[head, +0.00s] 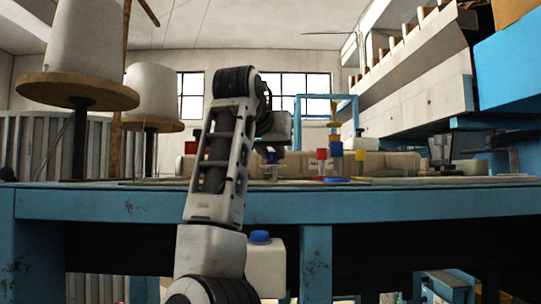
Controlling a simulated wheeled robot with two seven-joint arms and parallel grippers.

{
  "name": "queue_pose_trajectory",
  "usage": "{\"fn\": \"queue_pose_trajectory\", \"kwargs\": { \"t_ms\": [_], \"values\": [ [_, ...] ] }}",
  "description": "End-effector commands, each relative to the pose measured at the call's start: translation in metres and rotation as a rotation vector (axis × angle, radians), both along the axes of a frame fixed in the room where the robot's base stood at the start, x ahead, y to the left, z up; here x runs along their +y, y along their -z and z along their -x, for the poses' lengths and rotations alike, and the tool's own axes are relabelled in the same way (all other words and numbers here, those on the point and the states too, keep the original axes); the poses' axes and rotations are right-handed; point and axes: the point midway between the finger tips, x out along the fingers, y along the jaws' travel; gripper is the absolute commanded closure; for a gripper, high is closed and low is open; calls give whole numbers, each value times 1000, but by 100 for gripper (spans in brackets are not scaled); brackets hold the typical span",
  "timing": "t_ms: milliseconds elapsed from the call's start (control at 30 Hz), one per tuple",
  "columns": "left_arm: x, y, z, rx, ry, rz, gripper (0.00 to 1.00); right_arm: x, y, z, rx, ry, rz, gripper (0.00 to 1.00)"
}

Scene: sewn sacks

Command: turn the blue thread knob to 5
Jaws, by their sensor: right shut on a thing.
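My right gripper (271,150) is at the end of the grey and black arm that rises through the middle of the head view. It points down over the bench and is shut on a small blue knob (272,158). The knob shows just below the jaws, above a pale stem. The fingers are small and partly hidden by my arm, and no dial number is readable. To the right stand a red piece (321,154), another blue piece (336,148) and a yellow piece (360,155), in front of a beige machine body (395,163). My left gripper is not in view.
The blue bench (420,203) runs across the view. Large white thread cones (85,45) on wooden discs stand at the left. A white bottle with a blue cap (265,265) is below the bench edge. A white slanted rack (420,90) is at upper right.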

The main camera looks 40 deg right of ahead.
Motion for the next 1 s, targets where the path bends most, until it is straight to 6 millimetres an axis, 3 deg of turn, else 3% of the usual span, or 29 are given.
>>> {"fn": "queue_pose_trajectory", "kwargs": {
  "t_ms": [600, 1000],
  "values": [
    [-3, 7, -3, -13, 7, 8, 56, -6, -1, 7, -5, -526, 1, 100],
    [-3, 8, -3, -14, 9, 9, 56, -8, -1, 7, -1, -689, 0, 100]
  ]
}}
